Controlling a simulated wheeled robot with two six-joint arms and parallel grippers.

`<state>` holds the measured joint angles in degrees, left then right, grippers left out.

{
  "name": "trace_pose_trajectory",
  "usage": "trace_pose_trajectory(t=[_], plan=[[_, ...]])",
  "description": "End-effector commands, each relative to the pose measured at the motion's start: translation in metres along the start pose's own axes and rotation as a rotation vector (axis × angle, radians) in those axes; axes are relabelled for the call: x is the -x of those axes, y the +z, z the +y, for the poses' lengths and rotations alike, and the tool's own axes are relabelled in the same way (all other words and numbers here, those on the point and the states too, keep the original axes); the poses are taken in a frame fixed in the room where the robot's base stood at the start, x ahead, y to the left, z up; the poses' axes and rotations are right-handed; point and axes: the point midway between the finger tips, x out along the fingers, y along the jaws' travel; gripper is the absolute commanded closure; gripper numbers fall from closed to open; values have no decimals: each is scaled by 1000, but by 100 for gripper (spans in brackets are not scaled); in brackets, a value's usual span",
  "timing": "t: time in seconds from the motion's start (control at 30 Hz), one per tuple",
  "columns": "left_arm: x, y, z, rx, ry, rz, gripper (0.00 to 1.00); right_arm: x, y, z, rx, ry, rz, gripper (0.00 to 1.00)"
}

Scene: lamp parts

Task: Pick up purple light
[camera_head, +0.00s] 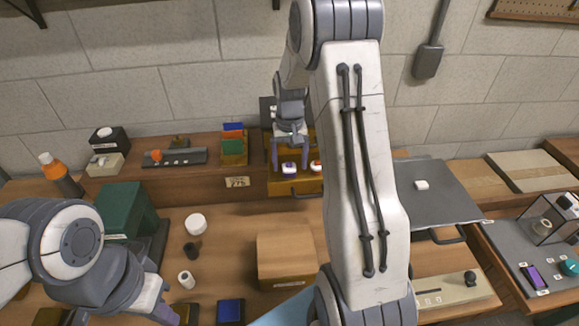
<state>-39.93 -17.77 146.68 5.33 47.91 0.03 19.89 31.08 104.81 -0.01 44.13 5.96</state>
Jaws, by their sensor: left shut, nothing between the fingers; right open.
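The purple light (289,168) appears as a small white piece with a purple face in an open wooden drawer (306,184) at the back. A similar piece with a red face (315,166) sits just to its right. My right gripper (289,157) is open and points down over the purple light, with a finger towards each side of it. I cannot tell whether the fingers touch it. My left gripper (172,314) is shut and empty at the bottom left, far from the drawer.
My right arm hides part of the middle. A grey tray (505,243) at right holds several things, including a purple-faced device (535,277).

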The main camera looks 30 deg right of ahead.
Motion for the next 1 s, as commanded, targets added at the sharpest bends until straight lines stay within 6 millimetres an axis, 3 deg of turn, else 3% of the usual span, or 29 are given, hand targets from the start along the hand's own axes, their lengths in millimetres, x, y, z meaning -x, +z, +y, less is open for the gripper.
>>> trace_pose_trajectory(t=[0.13, 0.37, 0.4, 0.6, 0.63, 1.0], plan=[[5, 0, 0, 0, 0, 0, 100, -15, 1, 0, 1, 0, -2, 15], [4, 0, 0, 0, 0, 0, 100, -18, 0, -1, 1, 0, 1, 15], [4, 0, 0, 0, 0, 0, 100, -18, 0, -1, 1, 0, 1, 19], [4, 0, 0, 0, 0, 0, 100, -18, 0, -1, 1, 0, 1, 96], [4, 0, 0, 0, 0, 0, 100, -18, 0, -1, 1, 0, 1, 100], [2, 0, 0, 0, 0, 0, 100, -13, 0, -1, 1, 0, 3, 100]])
